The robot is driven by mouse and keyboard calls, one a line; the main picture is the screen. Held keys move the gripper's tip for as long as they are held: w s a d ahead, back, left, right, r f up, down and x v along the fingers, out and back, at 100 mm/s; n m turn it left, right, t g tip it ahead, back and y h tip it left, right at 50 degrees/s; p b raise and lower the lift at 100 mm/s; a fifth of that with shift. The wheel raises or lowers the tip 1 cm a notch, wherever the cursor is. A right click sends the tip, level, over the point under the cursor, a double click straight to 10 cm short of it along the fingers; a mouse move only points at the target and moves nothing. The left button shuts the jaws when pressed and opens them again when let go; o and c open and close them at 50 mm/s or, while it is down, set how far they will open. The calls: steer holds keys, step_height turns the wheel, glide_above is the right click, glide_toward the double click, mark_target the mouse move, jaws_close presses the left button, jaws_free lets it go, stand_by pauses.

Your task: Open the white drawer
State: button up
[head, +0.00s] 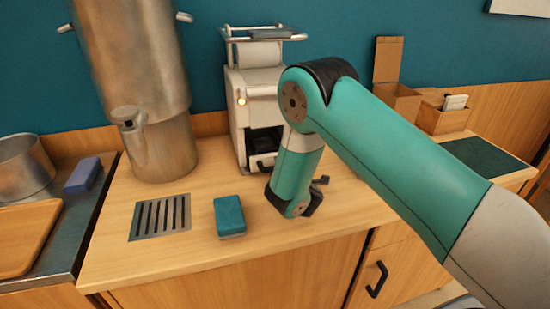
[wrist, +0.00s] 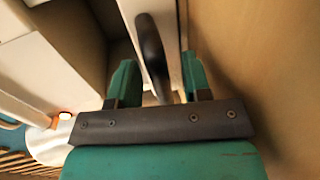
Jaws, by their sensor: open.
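The white machine (head: 257,85) stands at the back of the counter, with an orange light on its front. The white drawer (wrist: 170,25) is low on it and shows in the wrist view as a narrow white front. Its dark curved handle (wrist: 150,48) stands out from that front; it also shows low on the machine in the head view (head: 262,165). My gripper (wrist: 160,68) is open, with one green finger on each side of the handle. I cannot tell whether either finger touches it. In the head view my arm hides the fingertips.
A blue-green sponge (head: 229,216) and a slotted drain plate (head: 160,217) lie on the wooden counter (head: 110,245). A large metal urn (head: 140,70) stands left of the machine. Wooden boxes (head: 443,116) are at the back right. A lower cabinet has a black handle (head: 377,280).

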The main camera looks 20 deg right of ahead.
steer(key=shift+w+f, duration=0.1)
steer(key=shift+w, duration=0.25)
jaws_close()
